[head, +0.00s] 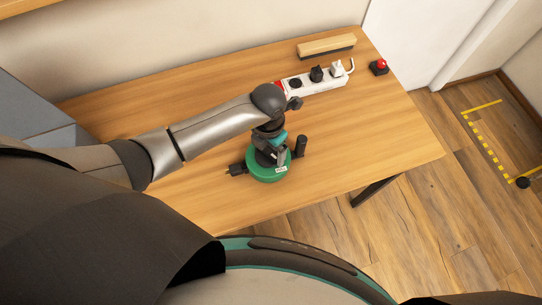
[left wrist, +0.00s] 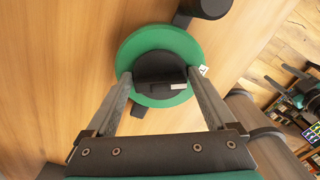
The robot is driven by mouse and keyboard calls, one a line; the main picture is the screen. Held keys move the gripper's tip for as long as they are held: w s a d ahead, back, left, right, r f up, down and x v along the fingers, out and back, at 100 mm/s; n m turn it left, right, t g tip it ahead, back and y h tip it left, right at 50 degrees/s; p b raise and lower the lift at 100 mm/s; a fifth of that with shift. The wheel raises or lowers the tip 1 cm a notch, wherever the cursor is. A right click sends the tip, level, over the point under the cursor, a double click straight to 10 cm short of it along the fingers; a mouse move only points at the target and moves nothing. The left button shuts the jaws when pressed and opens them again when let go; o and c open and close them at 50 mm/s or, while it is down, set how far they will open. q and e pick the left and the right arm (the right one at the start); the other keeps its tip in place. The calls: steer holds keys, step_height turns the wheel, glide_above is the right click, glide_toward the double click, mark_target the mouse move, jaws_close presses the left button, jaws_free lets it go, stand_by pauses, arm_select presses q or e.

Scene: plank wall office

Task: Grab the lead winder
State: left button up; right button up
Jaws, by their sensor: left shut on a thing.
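The lead winder is a green disc (head: 268,174) with a black hub, a black upright knob and a black plug at its left side. It is on the wooden table near the front edge. My left gripper (head: 270,154) is above it, pointing down, and shut on the winder's black hub. In the left wrist view the two fingers (left wrist: 158,88) reach either side of the dark hub of the green winder (left wrist: 160,38). The hub is partly hidden by the gripper in the head view. My right gripper is not in view.
A white power strip (head: 318,83) with plugs lies behind the winder. A wooden-backed brush or block (head: 326,46) lies farther back. A red button on a black box (head: 379,67) is at the back right corner. The table's right part (head: 385,130) is clear.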

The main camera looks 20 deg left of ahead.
arm_select(q)
jaws_close()
steer(key=shift+r, duration=0.2)
